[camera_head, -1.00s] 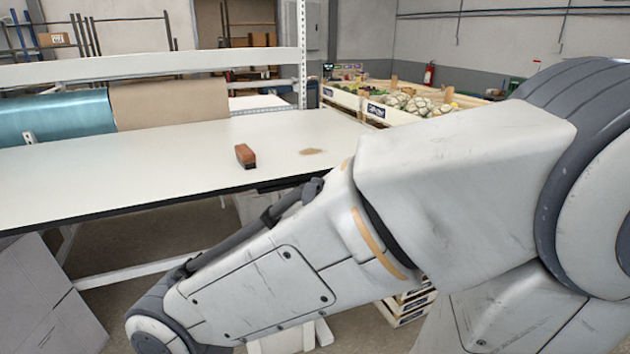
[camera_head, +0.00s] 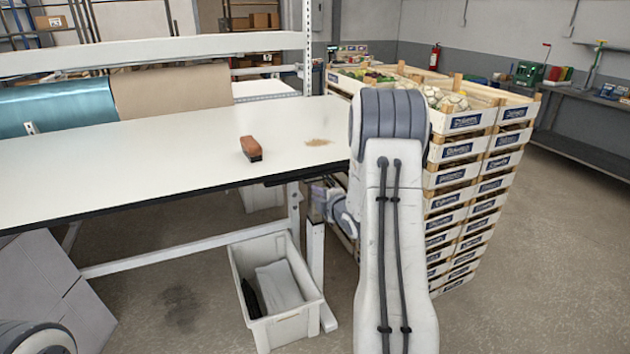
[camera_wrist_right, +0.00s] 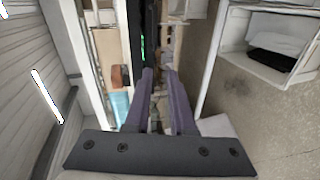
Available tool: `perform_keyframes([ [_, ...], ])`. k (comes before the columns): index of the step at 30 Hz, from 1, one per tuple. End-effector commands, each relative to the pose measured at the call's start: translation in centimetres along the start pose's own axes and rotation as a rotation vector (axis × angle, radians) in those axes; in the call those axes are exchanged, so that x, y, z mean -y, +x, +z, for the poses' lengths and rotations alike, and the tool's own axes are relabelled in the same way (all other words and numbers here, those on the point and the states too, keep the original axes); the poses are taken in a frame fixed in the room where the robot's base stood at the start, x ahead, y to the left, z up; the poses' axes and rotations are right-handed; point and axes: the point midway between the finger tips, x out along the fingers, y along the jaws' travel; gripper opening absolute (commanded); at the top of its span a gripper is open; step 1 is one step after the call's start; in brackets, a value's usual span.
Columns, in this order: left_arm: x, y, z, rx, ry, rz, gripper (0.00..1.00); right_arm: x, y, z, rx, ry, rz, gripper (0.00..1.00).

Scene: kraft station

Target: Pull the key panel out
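A dark piece (camera_head: 308,174) sits under the front edge of the white table near its right corner; I cannot tell whether it is the key panel. In the right wrist view a black strip (camera_wrist_right: 143,20) with a small green light runs beyond the fingertips. My right gripper (camera_head: 318,200) is low beside the table's right end, partly hidden by the table leg and my arm. In the wrist view its two fingers (camera_wrist_right: 158,72) stand slightly apart with nothing seen held between them. My left gripper is not in view; only part of that arm shows at bottom left.
The white table (camera_head: 130,150) carries a brown-topped brush (camera_head: 251,148) and a tan pile (camera_head: 318,142). A white bin (camera_head: 275,325) stands on the floor beneath it. Stacked produce crates (camera_head: 465,205) stand close behind my right arm. Floor at the right is open.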

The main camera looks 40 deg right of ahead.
Motion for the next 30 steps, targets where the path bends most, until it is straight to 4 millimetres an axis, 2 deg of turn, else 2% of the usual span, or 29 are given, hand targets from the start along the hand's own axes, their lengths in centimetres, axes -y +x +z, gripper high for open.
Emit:
perform_keyframes([
  [1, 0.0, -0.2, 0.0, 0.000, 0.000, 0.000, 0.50, 0.1, -0.3, 1.8, 0.013, -0.023, 0.029, 0.22],
  [3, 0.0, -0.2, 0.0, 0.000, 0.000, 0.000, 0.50, -0.1, -0.5, 3.2, 0.019, -0.052, 0.062, 0.22],
  [6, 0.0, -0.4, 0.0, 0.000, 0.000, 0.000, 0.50, -0.2, -0.3, 3.9, 0.021, -0.074, 0.085, 0.22],
  [11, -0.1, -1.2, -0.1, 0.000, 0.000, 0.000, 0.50, -0.6, 1.7, 3.9, 0.018, -0.077, 0.088, 0.22],
  [21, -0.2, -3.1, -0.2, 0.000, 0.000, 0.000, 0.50, -1.1, 7.7, 4.0, 0.021, -0.074, 0.087, 0.22],
  [25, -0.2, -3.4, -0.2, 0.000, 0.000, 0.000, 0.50, -1.1, 9.0, 4.0, 0.020, -0.074, 0.087, 0.22],
  [30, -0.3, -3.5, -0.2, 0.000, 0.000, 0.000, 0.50, -1.1, 9.7, 4.0, 0.021, -0.073, 0.087, 0.22],
])
